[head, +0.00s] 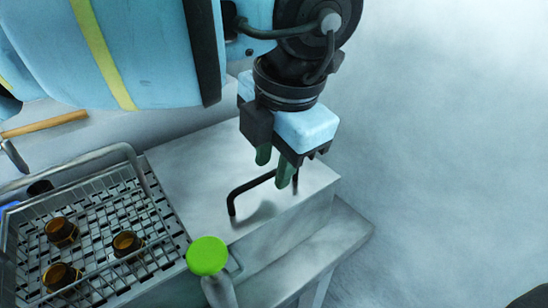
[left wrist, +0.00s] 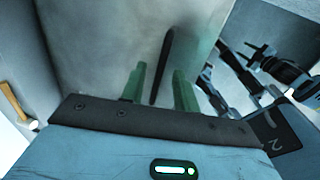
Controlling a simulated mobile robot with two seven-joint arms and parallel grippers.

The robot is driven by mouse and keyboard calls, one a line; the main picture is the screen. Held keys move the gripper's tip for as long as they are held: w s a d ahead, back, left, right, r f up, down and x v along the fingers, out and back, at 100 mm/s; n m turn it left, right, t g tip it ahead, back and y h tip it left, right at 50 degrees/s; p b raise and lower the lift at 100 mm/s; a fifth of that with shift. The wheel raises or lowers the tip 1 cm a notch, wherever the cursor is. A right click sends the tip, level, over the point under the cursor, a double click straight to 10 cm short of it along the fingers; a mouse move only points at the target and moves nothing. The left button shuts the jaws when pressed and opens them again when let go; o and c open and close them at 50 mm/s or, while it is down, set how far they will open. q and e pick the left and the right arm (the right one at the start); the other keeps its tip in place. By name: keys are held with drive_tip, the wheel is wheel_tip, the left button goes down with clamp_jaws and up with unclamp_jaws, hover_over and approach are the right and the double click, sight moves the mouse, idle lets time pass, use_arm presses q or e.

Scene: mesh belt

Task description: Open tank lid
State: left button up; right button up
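The tank lid (head: 185,165) is a flat grey metal top, closed, with a black bar handle (head: 248,186) standing on it. My left gripper (head: 273,174) has green fingers that point down at the far end of the handle. The fingers are apart. In the left wrist view the black handle (left wrist: 167,52) shows in the gap between the two green fingers (left wrist: 160,92), beyond their tips. I cannot tell whether the fingers touch it. My right gripper is not seen clearly in either view.
A wire basket (head: 143,182) with brown round jars (head: 127,243) stands left of the lid. A green knob (head: 207,255) rises at the front edge. A hammer (head: 45,125) lies at the far left.

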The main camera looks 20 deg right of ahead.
use_arm(q)
drive_tip(key=shift+f, duration=0.1)
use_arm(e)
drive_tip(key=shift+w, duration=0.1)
use_arm(q)
drive_tip(key=c, duration=0.7)
clamp_jaws()
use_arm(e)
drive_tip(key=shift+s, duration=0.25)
